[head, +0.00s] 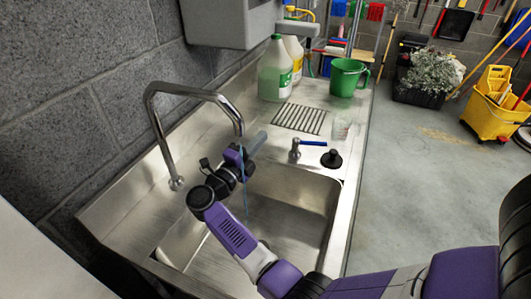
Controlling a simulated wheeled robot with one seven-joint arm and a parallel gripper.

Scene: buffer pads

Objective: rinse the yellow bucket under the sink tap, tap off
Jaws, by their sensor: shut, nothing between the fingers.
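The steel sink basin (288,222) lies in front of me, with my arm reaching across it. The curved tap (196,93) rises at the left, its spout ending just above my gripper. A thin blue streak (246,198) drops below the spout and looks like running water. A blue lever (313,143) stands on a metal base behind the basin. My gripper (244,157) is shut and empty, under the spout; its fingertips are hard to make out. A yellow wheeled bucket (489,118) stands on the floor at the far right, well away from my gripper. No yellow bucket shows in the sink.
A black stopper (331,159), a clear cup (342,130), a drain grate (299,118), a green bucket (347,76) and white jugs (274,72) are on the counter. A plant (432,72) stands behind. The grey floor (420,190) to the right is mostly clear.

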